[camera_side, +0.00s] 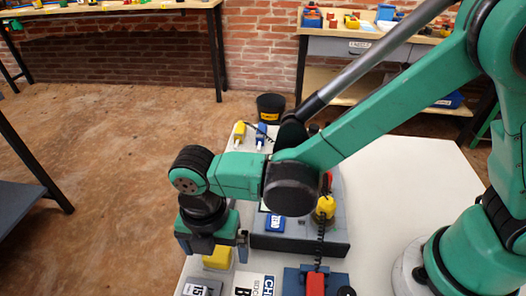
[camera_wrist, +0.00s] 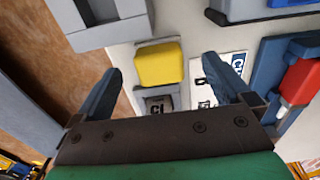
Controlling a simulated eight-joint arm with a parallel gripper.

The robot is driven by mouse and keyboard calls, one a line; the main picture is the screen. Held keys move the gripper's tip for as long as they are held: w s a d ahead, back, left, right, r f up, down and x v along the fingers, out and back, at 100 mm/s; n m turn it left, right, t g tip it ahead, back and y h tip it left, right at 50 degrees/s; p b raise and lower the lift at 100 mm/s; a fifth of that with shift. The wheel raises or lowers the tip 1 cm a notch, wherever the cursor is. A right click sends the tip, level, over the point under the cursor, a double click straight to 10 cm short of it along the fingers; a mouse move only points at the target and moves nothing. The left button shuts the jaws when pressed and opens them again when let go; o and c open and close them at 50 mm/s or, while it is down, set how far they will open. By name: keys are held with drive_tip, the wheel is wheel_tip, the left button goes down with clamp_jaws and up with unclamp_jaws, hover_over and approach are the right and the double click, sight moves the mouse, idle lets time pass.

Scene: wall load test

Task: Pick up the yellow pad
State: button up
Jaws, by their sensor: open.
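The yellow pad (camera_wrist: 160,64) is a small rounded block on the white table. In the wrist view it lies ahead of and between the two fingers of my gripper (camera_wrist: 165,80), a little left of the middle, with clear space to each finger. In the side view the yellow pad (camera_side: 218,258) shows just below my gripper (camera_side: 212,245), partly covered by it. My gripper is open, points down and holds nothing.
The white table (camera_side: 395,180) carries a grey-blue box (camera_side: 300,244) right of my gripper and a red-and-blue device (camera_side: 315,283) near the front. A grey block with a label (camera_side: 202,288) and a printed card (camera_side: 252,285) lie close to the pad. A dark bin (camera_side: 270,107) stands behind.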

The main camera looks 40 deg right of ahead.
sight(216, 252)
drive_tip(key=shift+f, duration=0.85)
clamp_jaws()
drive_tip(key=shift+r, duration=0.1)
wheel_tip(216, 252, up, 20)
